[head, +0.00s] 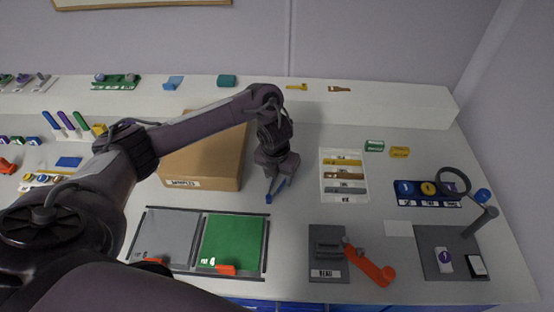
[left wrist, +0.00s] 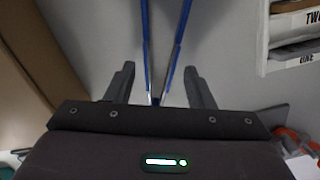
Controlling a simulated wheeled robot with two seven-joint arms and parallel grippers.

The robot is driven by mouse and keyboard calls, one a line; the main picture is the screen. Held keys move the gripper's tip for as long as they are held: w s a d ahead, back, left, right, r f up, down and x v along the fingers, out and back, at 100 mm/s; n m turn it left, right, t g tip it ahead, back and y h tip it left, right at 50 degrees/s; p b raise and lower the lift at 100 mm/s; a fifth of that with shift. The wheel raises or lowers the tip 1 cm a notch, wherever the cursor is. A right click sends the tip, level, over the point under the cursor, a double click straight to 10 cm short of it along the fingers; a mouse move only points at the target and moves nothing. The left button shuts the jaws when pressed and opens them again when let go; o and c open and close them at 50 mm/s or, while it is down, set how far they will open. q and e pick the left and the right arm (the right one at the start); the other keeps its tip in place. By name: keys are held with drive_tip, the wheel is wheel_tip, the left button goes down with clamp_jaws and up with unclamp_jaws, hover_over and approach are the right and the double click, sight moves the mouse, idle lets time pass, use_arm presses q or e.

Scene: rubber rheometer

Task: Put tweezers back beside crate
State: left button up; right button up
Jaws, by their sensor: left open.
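The blue tweezers (left wrist: 179,45) lie between the fingers of my left gripper (left wrist: 160,78) in the left wrist view, with their two legs spread and pointing away. The gripper is open, with a gap on each side of the tweezers. In the head view, the blue tweezers (head: 269,196) show just below my left gripper (head: 275,176), right of the brown crate (head: 205,183) labelled SAMPLES. The crate also shows at the left edge in the left wrist view (left wrist: 42,50). Whether the tweezers fully touch the table is hard to tell. My right gripper is out of view.
A white tray (head: 327,196) with several labelled strips lies right of the gripper. A grey and green mat (head: 200,270) lies in front. A dark pad with an orange-handled tool (head: 372,268) and a magnifier lamp (head: 452,182) stand at right.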

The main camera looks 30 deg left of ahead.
use_arm(q)
wheel_tip(320, 180, up, 10)
drive_tip(key=s+p, duration=0.1)
drive_tip(key=p, duration=0.2)
drive_tip(key=shift+p, duration=0.35)
drive_tip(key=shift+s, duration=0.1)
